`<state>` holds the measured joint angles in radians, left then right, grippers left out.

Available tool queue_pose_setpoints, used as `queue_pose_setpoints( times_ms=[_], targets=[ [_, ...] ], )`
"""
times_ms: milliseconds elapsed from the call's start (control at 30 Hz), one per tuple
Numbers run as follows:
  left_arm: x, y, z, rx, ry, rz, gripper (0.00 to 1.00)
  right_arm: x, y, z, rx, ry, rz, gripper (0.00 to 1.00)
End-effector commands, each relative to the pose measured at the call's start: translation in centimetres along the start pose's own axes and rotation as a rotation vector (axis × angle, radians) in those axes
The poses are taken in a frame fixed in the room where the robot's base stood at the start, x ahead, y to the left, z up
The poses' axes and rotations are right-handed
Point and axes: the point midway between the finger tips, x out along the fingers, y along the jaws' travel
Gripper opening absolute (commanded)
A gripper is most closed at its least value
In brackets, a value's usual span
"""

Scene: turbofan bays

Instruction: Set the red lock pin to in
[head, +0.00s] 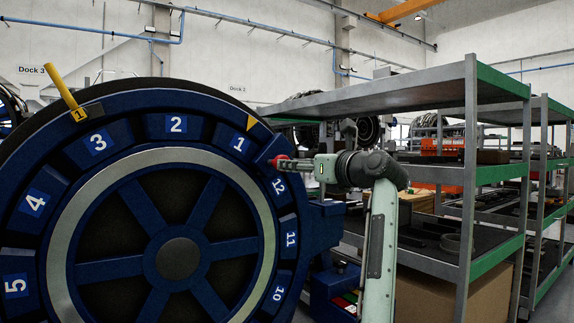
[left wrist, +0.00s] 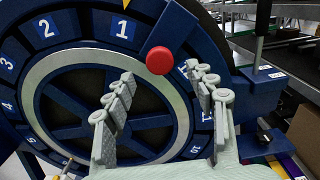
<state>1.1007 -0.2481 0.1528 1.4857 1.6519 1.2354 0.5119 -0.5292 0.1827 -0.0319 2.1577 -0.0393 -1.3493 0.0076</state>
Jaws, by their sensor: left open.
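The red lock pin (head: 282,160) shows a red end at the wheel's rim, between the 1 and 12 plates, in the head view. In the left wrist view its round red knob (left wrist: 160,60) is just beyond and between my fingertips. My left gripper (left wrist: 161,82) is open, one finger on each side, with nothing held. Whether a finger touches the knob, and how deep the pin sits, I cannot tell. In the head view my left gripper (head: 303,166) is close to the pin, its fingers small and unclear. My right gripper is not in view.
The large blue numbered wheel (head: 217,248) fills the left, with a yellow lever (head: 62,88) and a yellow pointer (head: 252,123) at its rim. A black handle (left wrist: 262,20) stands right of my gripper. Grey-green shelving (head: 470,170) stands on the right.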

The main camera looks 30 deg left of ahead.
Motion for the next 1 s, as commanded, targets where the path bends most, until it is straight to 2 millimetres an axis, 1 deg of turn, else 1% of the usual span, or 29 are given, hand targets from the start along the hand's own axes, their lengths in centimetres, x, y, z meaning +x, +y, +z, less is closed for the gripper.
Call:
queue_pose_setpoints(
  times_ms=[33, 100, 200, 300, 433, 1000],
  targets=[
    [-1.1, -0.1, -0.1, 0.000, 0.002, -0.003, 0.56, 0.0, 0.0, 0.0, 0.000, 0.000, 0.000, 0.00],
    [-2.2, -0.1, -0.1, 0.001, 0.001, -0.003, 0.56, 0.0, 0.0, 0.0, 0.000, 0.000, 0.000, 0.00],
    [-3.4, 0.0, 0.0, 0.001, 0.000, -0.001, 0.56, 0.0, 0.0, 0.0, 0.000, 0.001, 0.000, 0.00],
    [-4.1, 0.0, 0.0, 0.001, 0.001, 0.000, 0.56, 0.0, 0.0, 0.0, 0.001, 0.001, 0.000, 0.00],
    [-4.4, 0.1, 0.0, 0.001, 0.000, 0.002, 0.56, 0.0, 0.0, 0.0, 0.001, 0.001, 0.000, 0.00],
    [-4.3, 0.0, 0.0, 0.001, 0.000, 0.001, 0.56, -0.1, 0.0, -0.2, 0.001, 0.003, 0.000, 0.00]
  ],
)
